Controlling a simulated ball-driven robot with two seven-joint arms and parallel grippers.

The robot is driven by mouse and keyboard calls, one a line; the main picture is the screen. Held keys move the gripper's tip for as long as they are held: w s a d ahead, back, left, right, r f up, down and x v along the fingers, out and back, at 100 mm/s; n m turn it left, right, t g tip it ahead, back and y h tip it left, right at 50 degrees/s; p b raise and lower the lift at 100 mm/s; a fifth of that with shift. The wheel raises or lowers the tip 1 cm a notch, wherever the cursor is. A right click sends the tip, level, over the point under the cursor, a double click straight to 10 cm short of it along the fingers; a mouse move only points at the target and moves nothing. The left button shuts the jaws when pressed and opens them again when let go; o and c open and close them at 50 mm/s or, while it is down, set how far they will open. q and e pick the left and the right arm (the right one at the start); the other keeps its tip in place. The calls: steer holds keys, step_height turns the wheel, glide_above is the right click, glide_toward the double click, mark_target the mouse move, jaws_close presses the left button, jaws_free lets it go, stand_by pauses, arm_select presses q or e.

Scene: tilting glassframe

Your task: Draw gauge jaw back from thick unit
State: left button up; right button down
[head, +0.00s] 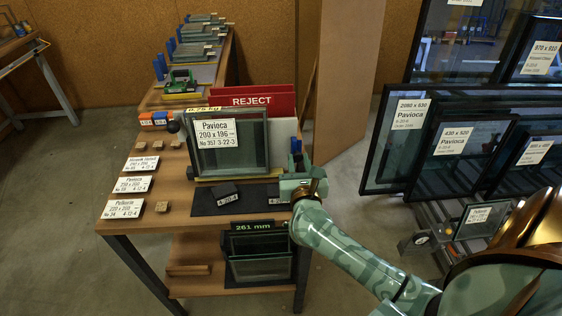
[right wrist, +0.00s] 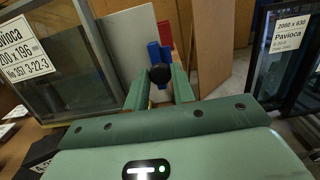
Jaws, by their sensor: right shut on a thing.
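The glass unit labelled Pavioca 200 x 196 (head: 228,158) stands upright on the bench and also fills the left of the right wrist view (right wrist: 70,62). My right gripper (head: 296,182) is at the bench's right edge, beside the unit's lower right corner. In the right wrist view its fingers (right wrist: 159,88) are shut on a black round knob (right wrist: 160,73). Blue upright pieces (head: 295,147), perhaps part of the gauge, stand just beyond it by the unit's right side; they also show in the wrist view (right wrist: 154,52). The gripper hides the gauge jaw's contact with the unit. My left gripper is not in view.
A red REJECT board (head: 252,100) stands behind the unit. Labels and small wooden blocks lie on the bench's left. A slotted bin marked 261 mm (head: 260,268) is below. Large glass frames (head: 385,150) lean on a rack at right, with open floor between.

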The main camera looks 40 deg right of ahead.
steer(key=shift+s+d, duration=0.35)
steer(key=shift+d, duration=0.2)
steer(key=shift+f, duration=0.1)
steer(key=c, duration=1.2)
jaws_free()
steer(key=shift+s+d, duration=0.15)
steer(key=shift+d, duration=0.05)
steer(key=shift+a, duration=0.15)
steer(key=shift+s+a, duration=0.2)
steer(key=shift+s, duration=0.15)
steer(key=p+v, duration=0.1)
steer(key=v, duration=1.4)
steer(key=shift+s, duration=0.25)
